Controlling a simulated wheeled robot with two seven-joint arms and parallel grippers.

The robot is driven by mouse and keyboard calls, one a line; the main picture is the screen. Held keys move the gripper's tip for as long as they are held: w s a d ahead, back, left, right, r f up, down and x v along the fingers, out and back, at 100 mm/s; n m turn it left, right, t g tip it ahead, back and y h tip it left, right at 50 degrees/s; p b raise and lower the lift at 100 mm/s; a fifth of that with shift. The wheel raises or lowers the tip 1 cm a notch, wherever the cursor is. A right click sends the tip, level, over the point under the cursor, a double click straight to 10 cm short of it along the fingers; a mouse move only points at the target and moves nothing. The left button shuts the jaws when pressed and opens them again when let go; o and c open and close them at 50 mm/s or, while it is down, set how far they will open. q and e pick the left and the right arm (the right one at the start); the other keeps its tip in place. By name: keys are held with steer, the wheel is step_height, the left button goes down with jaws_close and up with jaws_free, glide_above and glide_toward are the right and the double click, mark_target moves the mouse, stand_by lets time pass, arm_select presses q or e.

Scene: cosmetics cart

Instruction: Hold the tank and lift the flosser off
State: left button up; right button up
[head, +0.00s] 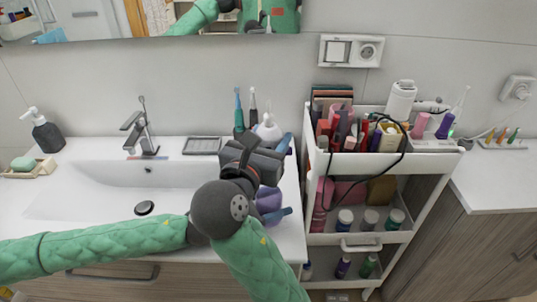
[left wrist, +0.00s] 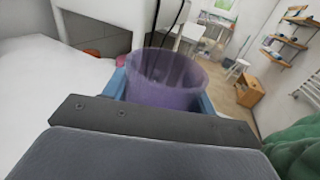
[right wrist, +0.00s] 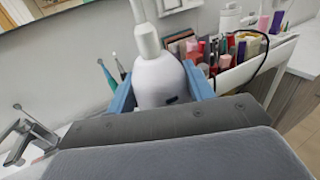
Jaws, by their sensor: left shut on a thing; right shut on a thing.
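The purple translucent tank (head: 268,200) is near the counter's front right corner. In the left wrist view the tank (left wrist: 165,80) shows an open top rim with nothing in it. My left gripper (head: 275,216), the lower one, is shut on the tank, its blue fingers on either side. The white flosser (head: 268,129) is higher in the picture, apart from the tank; its body (right wrist: 158,80) and nozzle show in the right wrist view. My right gripper (head: 270,145) is shut on the flosser's body. My right gripper and wrist hide the space between flosser and tank.
A white cart (head: 345,165) full of cosmetics stands close on the right, with a black cable (head: 403,150) hanging over its edge. The sink (head: 110,190) and faucet (head: 140,130) are on the left.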

stand_by(0.3)
arm_select(q)
steer(key=o, duration=1.1)
steer(key=shift+c, duration=0.2)
steer(key=shift+a, duration=0.1)
